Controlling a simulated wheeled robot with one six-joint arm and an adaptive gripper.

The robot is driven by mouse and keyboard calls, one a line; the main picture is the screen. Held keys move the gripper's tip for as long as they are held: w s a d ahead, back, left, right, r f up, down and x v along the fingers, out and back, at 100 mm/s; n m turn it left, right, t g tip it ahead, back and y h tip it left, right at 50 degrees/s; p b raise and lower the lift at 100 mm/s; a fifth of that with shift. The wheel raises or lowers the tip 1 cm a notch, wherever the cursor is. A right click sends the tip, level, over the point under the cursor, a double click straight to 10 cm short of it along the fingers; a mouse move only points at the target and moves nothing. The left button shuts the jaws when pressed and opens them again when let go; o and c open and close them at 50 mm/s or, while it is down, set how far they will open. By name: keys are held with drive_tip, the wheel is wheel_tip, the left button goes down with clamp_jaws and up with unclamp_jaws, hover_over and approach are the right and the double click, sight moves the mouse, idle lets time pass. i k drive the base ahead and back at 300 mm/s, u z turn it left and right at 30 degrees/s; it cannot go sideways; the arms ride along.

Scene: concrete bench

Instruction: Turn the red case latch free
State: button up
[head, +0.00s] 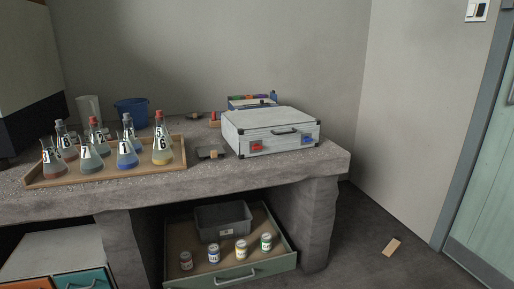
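A light grey case (268,122) with black corners and a dark front handle stands closed on the right end of the concrete bench. Its red latch (257,148) sits on the left of the front face. A blue latch (308,140) sits on the right of the same face. The latch details are too small to tell how each is turned. My gripper is not in view.
A wooden tray (60,183) with several numbered flasks stands on the concrete bench (215,180), left of the case. A small dark object (211,152) lies between them. Below, an open drawer (283,262) holds a grey bin (222,220) and several cans. Floor at right is mostly clear.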

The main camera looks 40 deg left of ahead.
sight(256, 147)
drive_tip(key=u, duration=0.7)
drive_tip(key=i, duration=0.85)
drive_tip(key=u, duration=0.85)
